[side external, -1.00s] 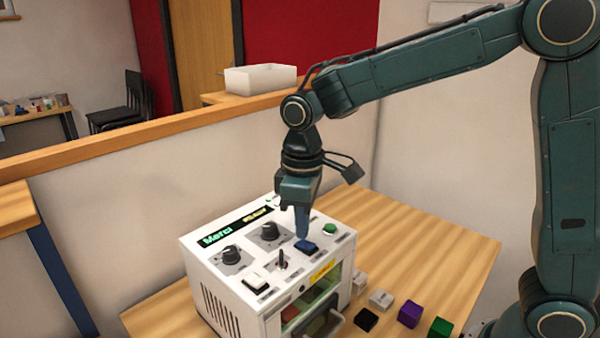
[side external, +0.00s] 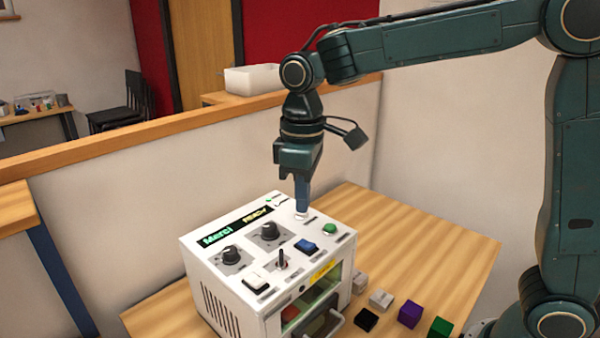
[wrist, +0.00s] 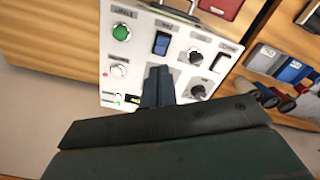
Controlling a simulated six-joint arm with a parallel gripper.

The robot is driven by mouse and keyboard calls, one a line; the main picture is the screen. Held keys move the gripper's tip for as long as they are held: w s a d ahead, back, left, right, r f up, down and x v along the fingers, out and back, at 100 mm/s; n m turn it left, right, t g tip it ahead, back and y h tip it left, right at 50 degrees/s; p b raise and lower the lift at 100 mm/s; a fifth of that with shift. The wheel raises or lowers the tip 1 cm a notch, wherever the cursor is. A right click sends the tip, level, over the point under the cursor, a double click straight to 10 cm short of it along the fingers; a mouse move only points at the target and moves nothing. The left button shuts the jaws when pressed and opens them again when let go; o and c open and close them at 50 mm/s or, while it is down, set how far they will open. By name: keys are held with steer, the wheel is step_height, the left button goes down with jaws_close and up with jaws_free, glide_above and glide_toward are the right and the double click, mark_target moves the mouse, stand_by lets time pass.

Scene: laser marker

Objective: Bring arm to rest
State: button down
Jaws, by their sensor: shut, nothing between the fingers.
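My gripper (side external: 302,205) is shut and empty, pointing down at the back right of the white laser marker (side external: 215,268). Its tip is over or just at a pale round button near the panel's back edge; I cannot tell whether it touches. The panel has a blue rocker switch (side external: 308,245), a green button (side external: 330,229), dark knobs (side external: 269,231), a small toggle lever (side external: 282,258) and a white rocker switch (side external: 256,280). In the wrist view, the shut fingers (wrist: 158,88) show in front of the panel, with the green button (wrist: 121,33) beyond.
Black (side external: 366,319), grey (side external: 381,299), purple (side external: 410,314) and green (side external: 441,327) blocks lie on the wooden table (side external: 440,240) right of the machine. A low wall with a wooden top (side external: 150,137) runs behind. The table's right side is clear.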

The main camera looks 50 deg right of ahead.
steer(key=shift+r, duration=0.1)
stand_by(0.3)
steer(key=s+d+m+t, duration=0.2)
steer(key=s+d, duration=0.1)
steer(key=s, duration=0.3)
steer(key=s+d+m+t, duration=0.1)
steer(key=s+d+m, duration=0.1)
steer(key=s+d, duration=0.2)
steer(key=s+d+r+m+t, duration=0.1)
steer(key=s+d+m+t, duration=0.1)
steer(key=s, duration=0.8)
steer(key=shift+s+d+t, duration=0.15)
steer(key=shift+d+t, duration=0.15)
steer(key=shift+d, duration=0.6)
